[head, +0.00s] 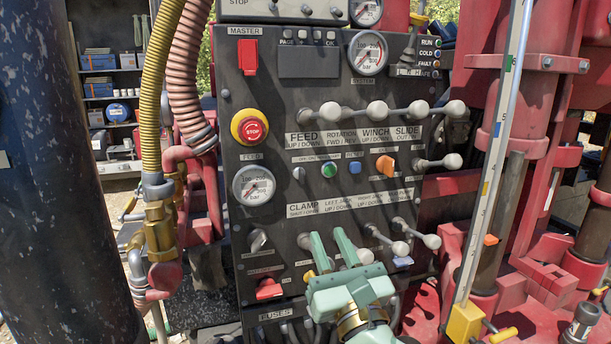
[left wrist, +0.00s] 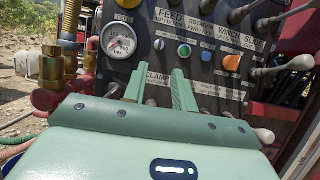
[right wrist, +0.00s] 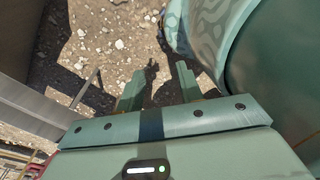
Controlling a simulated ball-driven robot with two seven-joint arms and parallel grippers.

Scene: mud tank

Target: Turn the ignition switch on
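The dark control panel (head: 285,105) fills the middle of the head view. A grey turn switch (head: 258,240) sits low on its left side; its label is too small to read, so I cannot tell if it is the ignition switch. It also shows in the left wrist view (left wrist: 115,90), left of the fingers. A red switch (head: 268,289) sits below it. My left gripper (head: 327,234) is open and empty in front of the lower panel, right of the grey switch and apart from it. My right gripper (right wrist: 158,82) is open and empty over gravel, out of the head view.
Several ball-ended levers (head: 378,111) stick out at the panel's right. A red stop button (head: 250,127), a pressure gauge (head: 254,186), a green button (head: 329,170) and an orange switch (head: 385,165) sit nearby. Hoses and brass fittings (head: 159,230) stand left of the panel.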

